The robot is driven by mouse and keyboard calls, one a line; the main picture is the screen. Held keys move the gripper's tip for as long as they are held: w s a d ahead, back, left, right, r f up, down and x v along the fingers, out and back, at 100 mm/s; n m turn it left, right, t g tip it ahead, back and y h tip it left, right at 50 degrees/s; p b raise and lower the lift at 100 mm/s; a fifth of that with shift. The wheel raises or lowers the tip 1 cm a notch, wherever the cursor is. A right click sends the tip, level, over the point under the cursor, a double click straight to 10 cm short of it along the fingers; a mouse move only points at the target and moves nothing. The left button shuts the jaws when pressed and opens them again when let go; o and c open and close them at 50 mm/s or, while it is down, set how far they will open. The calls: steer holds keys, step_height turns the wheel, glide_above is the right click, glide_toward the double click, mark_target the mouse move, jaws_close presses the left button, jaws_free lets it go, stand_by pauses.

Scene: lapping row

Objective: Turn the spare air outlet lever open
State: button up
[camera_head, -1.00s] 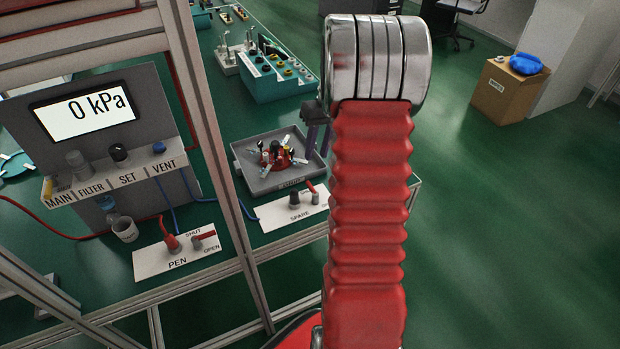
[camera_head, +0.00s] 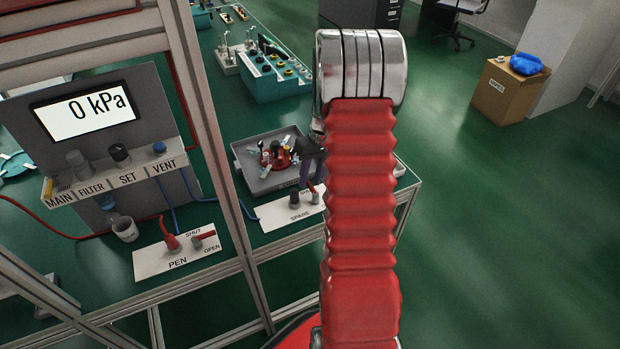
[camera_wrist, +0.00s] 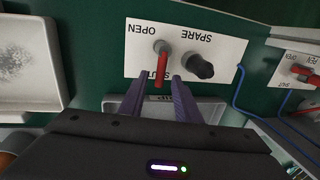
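The spare outlet lever is a red handle on a round grey pivot; in the wrist view the lever (camera_wrist: 162,69) points toward the word SHUT on the white SPARE plate (camera_wrist: 137,62). A dark knob (camera_wrist: 200,67) stands beside it. My gripper (camera_wrist: 160,78) is open, its two purple fingers either side of the handle's end, with gaps showing. Whether they are down at its height I cannot tell. In the head view my gripper (camera_head: 310,172) is over the right part of the SPARE plate (camera_head: 271,214), and the lever (camera_head: 314,187) is partly hidden by my arm.
A grey tray (camera_head: 243,168) with small parts lies just behind the SPARE plate. The PEN plate (camera_head: 150,262) with its own red lever (camera_head: 208,236) is to the left, beyond a frame post (camera_head: 222,140). The gauge display (camera_head: 85,112) reads 0 kPa.

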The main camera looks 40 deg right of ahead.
steer(key=shift+c, duration=0.3)
jaws_close()
steer(key=shift+a, duration=0.1)
